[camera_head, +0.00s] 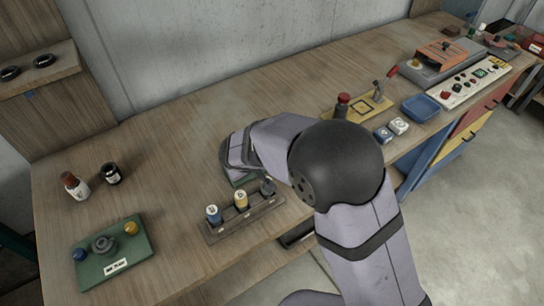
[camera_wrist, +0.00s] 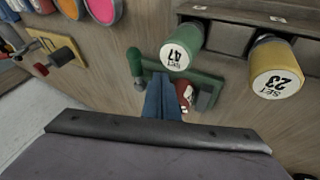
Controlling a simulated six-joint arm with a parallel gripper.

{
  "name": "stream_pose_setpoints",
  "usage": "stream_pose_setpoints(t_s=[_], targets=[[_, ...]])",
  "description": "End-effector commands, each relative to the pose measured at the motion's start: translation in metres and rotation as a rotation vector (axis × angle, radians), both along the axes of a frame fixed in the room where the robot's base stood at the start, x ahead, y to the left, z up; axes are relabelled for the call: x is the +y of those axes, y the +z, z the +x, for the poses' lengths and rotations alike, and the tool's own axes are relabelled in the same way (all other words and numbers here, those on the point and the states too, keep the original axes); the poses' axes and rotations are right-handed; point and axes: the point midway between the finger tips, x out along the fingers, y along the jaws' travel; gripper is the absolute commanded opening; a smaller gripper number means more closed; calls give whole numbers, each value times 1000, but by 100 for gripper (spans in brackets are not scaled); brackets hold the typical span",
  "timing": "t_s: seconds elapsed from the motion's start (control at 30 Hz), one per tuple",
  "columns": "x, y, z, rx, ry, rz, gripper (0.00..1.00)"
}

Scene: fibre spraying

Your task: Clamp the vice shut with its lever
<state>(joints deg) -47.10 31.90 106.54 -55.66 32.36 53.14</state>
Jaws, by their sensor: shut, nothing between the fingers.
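In the wrist view, a small green fixture (camera_wrist: 150,66), which looks like the vice, lies on the bench just beyond my fingers. A rounded green handle (camera_wrist: 135,62), apparently its lever, stands at its left end. A red and grey part (camera_wrist: 204,98) shows at its right. My gripper (camera_wrist: 168,88) is shut and empty, its blue fingers in front of the fixture and covering its middle. Whether they touch it I cannot tell. In the head view, my arm hides most of this place; only a green sliver (camera_head: 243,181) shows below my gripper (camera_head: 232,165).
A wooden rack (camera_head: 215,236) holds a blue, a yellow (camera_wrist: 275,68) and a green cylinder (camera_wrist: 180,55), close to my fingers. A green board (camera_head: 98,275) and two bottles stand left. A yellow board (camera_head: 355,115) lies right.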

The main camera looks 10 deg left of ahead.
Motion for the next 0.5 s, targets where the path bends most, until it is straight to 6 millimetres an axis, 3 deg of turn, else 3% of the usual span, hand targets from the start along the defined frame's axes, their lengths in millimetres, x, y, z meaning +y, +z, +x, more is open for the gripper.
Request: stream_pose_setpoints(t_s=[0.2,0.5], targets=[[-19,-1,18,-1,-3,-1,0],[-24,-4,24,-2,-2,1,0]])
